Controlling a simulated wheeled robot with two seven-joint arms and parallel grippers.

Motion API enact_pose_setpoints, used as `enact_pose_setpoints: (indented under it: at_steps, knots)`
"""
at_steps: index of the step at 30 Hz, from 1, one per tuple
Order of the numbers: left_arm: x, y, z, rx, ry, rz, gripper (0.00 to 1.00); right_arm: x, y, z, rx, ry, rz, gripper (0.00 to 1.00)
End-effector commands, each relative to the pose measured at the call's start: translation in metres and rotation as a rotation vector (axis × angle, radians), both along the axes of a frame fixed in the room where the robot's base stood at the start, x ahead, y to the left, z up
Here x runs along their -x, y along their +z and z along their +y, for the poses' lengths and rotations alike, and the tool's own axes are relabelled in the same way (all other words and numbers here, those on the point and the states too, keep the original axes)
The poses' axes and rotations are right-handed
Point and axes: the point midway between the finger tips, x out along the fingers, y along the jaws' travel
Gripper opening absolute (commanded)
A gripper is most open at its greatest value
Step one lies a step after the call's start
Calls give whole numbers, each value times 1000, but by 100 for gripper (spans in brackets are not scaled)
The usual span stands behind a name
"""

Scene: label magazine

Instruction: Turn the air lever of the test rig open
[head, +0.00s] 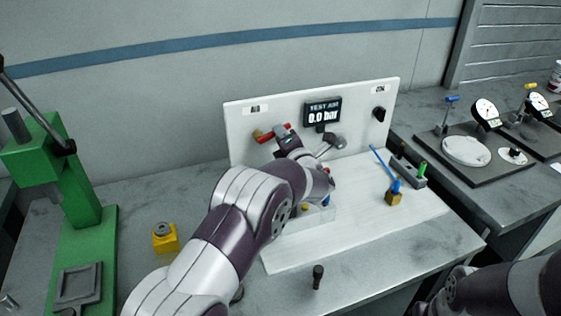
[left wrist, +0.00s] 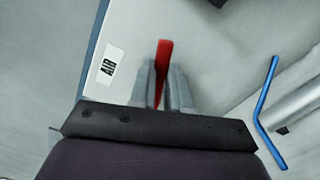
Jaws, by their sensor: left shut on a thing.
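The red air lever (head: 268,132) sits on a brass valve (head: 257,137) at the left of the white upright panel of the test rig (head: 243,118). The lever lies roughly sideways across the panel in the head view. My left gripper (head: 283,134) is at the lever, with its fingers closed around it. In the left wrist view the red lever (left wrist: 164,55) sticks out between the two grey fingers (left wrist: 162,88), near the AIR label (left wrist: 109,66). The rig's display (head: 322,114) reads TEST AIR 0.0 bar. My left arm hides part of the rig's base.
A black knob (head: 379,114) is at the panel's right. A green press (head: 62,185) and yellow block (head: 165,238) stand left. Dial gauges (head: 486,112) stand right. A dark-handled peg (head: 318,276) stands in front.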

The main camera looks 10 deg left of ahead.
Motion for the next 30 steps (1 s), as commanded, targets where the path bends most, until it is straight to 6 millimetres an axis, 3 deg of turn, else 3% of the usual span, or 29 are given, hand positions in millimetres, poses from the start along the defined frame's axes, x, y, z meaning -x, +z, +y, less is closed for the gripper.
enact_pose_setpoints:
  at_steps: [1, 12, 21, 30]
  knots:
    - [0, -9, 1, 36, 1, -27, 0, 0, -23, 0, 0, 0, 0, 56]
    - [4, 7, 8, 328, 1, -223, 0, 0, -97, 0, 0, 0, 0, 56]
    - [10, 19, 18, 564, 1, -382, 0, 0, -151, 0, 0, 0, 0, 56]
    - [18, 26, 29, 784, 2, -529, 0, 0, -193, 0, 0, 0, 0, 56]
